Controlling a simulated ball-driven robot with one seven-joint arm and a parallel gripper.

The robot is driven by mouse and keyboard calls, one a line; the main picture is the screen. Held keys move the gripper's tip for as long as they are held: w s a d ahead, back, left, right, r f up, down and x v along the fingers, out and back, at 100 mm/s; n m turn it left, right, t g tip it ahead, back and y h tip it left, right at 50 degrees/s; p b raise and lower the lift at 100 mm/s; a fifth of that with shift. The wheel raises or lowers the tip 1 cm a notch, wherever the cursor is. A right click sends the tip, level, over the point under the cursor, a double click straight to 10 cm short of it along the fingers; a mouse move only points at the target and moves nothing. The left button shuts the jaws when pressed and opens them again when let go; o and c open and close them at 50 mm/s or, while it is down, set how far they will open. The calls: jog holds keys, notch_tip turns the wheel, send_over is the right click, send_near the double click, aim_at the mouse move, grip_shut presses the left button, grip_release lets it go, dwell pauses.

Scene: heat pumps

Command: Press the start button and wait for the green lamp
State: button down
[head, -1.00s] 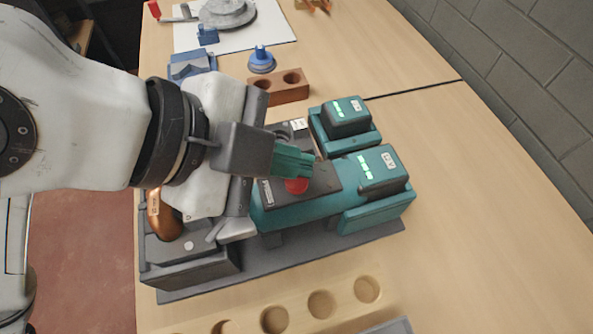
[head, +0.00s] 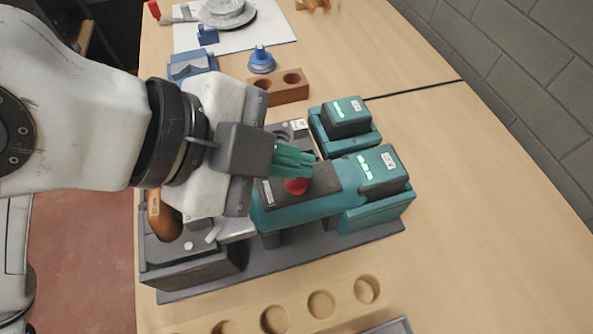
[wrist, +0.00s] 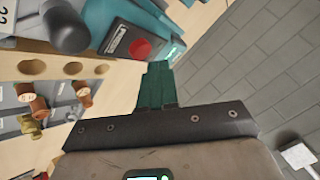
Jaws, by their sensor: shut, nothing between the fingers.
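A red button (head: 297,186) sits on the dark plate of a teal and grey machine (head: 270,215) in the head view. The red button also shows in the wrist view (wrist: 139,48), just above my fingertips. My gripper (head: 308,163) is shut and empty, its green fingers together. In the head view the fingers overlap the area just behind the button; I cannot tell whether they touch it. In the wrist view the gripper (wrist: 157,68) points toward the machine, with the button slightly left of the tips. I cannot make out a lit green lamp for certain; part of the plate is hidden.
Two teal battery-like blocks (head: 380,172) with green lights stand at the machine's right and behind it. A wooden block with round holes (head: 320,304) lies in front. A brown block with two holes (head: 283,90) and a blue knob (head: 262,60) stand behind. The table's right side is clear.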

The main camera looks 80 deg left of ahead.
aim_at(288, 184)
dwell(0.4)
jog(key=shift+f+b, duration=0.45)
jog(key=shift+b, duration=0.2)
jog(key=shift+f+b, duration=0.4)
jog(key=shift+b, duration=0.05)
dwell(0.5)
jog(key=shift+r, duration=0.15)
jog(key=shift+r+p, duration=0.45)
jog(key=shift+r, duration=0.25)
jog(key=shift+r+p, duration=1.65)
jog(key=shift+r, duration=0.9)
